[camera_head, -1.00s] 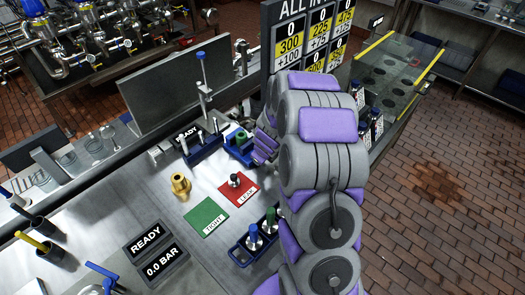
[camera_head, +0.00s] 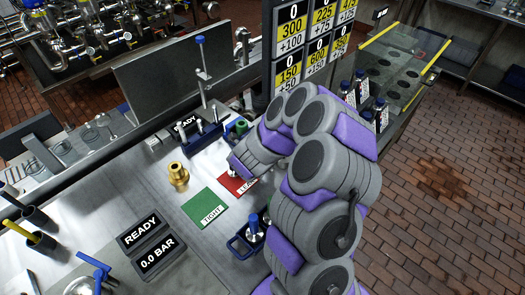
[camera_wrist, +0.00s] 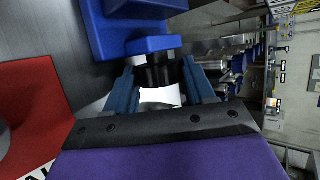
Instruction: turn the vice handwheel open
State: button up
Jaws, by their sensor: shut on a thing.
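The blue vice (camera_head: 237,128) stands at the back of the metal bench in the head view, partly behind my arm. In the wrist view its blue body (camera_wrist: 112,28) and a blue bar (camera_wrist: 152,44) are just beyond my fingers. My gripper (camera_wrist: 160,90) is shut on a dark round part with a bright silver face (camera_wrist: 160,97), which appears to be the vice handwheel. The fingers lie on either side of it. Its rim and turn angle cannot be made out. In the head view my arm hides the fingertips and handwheel.
The red card (camera_head: 232,184) lies partly under my wrist, with the green card (camera_head: 205,208) beside it. A brass fitting (camera_head: 178,176) stands to their left. A blue tray (camera_head: 240,247) is in front, close to my arm. A blue rack (camera_head: 199,140) stands behind.

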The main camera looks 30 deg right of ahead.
jog(key=shift+s+a+f+h+b, duration=0.1)
jog(key=shift+f+h+b, duration=0.1)
jog(key=shift+h+b, duration=0.15)
dwell(0.3)
jog(key=o, duration=1.1)
jog(key=shift+c, duration=0.2)
jog(key=shift+r+p, duration=0.15)
jog(key=shift+p, duration=0.25)
